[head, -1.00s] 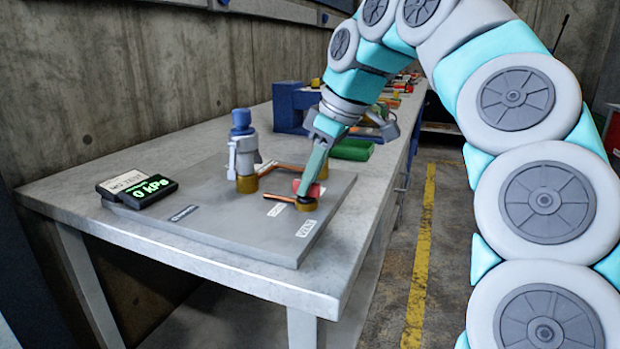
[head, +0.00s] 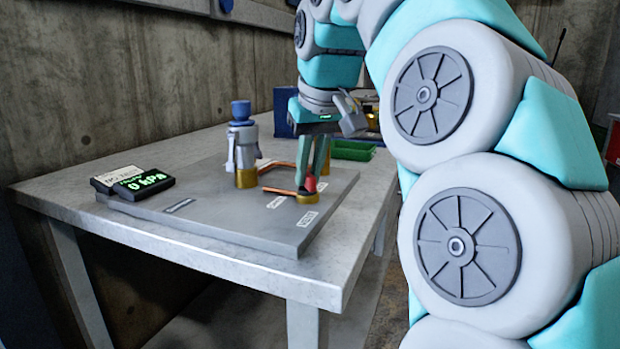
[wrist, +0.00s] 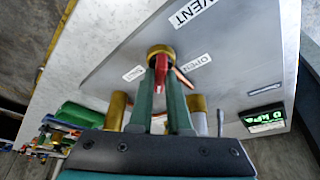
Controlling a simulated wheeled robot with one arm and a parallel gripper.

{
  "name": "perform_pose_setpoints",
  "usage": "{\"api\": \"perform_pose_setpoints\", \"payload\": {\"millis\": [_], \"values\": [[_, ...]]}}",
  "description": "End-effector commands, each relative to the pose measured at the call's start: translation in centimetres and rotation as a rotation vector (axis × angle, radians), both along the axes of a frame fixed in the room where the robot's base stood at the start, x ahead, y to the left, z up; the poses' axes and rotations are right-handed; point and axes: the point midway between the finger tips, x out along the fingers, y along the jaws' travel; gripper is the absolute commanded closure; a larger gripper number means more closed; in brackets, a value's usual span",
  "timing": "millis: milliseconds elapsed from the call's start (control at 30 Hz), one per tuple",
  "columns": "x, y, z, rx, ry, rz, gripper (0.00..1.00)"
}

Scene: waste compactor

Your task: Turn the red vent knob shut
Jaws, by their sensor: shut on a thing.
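The red vent knob (wrist: 161,70) sits on a brass fitting (wrist: 160,51) at the plate's edge, with labels beside it, one reading OPEN and one VENT. My gripper (wrist: 160,75) has its two green fingers on either side of the knob, shut on it. In the head view my gripper (head: 312,180) comes down from above onto the fitting, and a bit of the red knob (head: 310,184) shows beside the fingers. The fingers hide most of the knob there.
The grey plate (head: 250,225) lies on the workbench (head: 225,265). A blue-capped valve (head: 243,150) stands behind the knob, and copper pipes lead to the fitting. A gauge reading 0 kPa (head: 145,183) sits at the plate's left. A green tray (head: 353,150) lies farther back.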

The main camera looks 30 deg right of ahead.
Motion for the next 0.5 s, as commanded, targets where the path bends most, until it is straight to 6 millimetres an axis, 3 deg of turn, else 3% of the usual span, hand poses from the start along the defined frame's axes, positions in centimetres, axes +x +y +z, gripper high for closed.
{"api": "perform_pose_setpoints", "payload": {"millis": [500], "values": [[0.11,0.27,-0.01,-0.002,0.002,-0.480,1.00]]}}
